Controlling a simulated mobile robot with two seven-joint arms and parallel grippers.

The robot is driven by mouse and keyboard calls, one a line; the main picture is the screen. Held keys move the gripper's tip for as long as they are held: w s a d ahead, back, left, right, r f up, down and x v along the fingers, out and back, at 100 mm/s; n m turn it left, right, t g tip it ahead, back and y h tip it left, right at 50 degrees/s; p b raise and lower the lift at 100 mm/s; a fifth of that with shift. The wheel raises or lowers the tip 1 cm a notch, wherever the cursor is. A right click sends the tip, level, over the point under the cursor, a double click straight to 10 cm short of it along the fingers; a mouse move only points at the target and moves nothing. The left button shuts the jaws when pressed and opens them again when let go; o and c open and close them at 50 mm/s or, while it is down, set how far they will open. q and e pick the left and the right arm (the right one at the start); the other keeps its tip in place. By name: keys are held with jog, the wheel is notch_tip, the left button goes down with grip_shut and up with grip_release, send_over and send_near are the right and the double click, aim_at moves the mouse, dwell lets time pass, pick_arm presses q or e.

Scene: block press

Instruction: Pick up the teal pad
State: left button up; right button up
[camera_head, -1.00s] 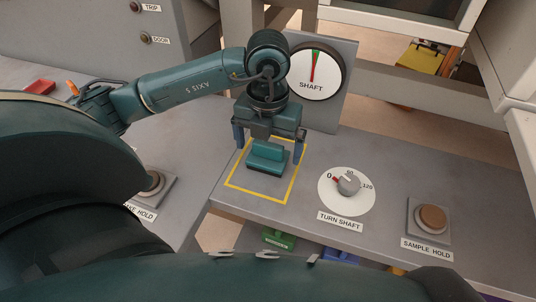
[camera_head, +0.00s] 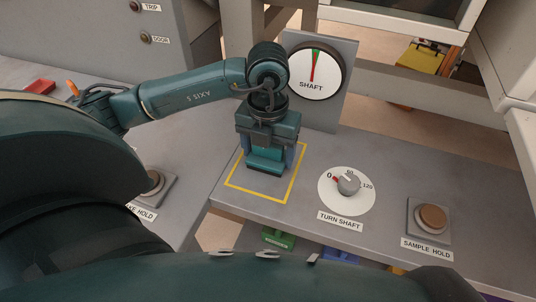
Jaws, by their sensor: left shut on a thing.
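The teal pad (camera_head: 265,165) is a block with a raised grip on a wider base, inside the yellow square outline on the grey bench. My left gripper (camera_head: 268,155) comes down over it from above. Its blue fingers are shut on the pad's raised part, one on each side. The pad appears to rest on the bench, and the gripper hides its upper part. My right gripper is not in view.
A SHAFT dial (camera_head: 316,72) stands on a panel just behind the gripper. To the right are the TURN SHAFT knob (camera_head: 348,184) and the SAMPLE HOLD button (camera_head: 432,219). Another button (camera_head: 153,182) is at the left. Green (camera_head: 279,238) and blue things sit below the bench's front edge.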

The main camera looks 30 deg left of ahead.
pick_arm(q)
jog(key=shift+c, duration=0.3)
notch_tip(320, 180, up, 10)
jog(key=shift+r+p, duration=0.1)
jog(key=shift+p, duration=0.35)
jog(key=o, duration=0.5)
jog(key=c, duration=0.4)
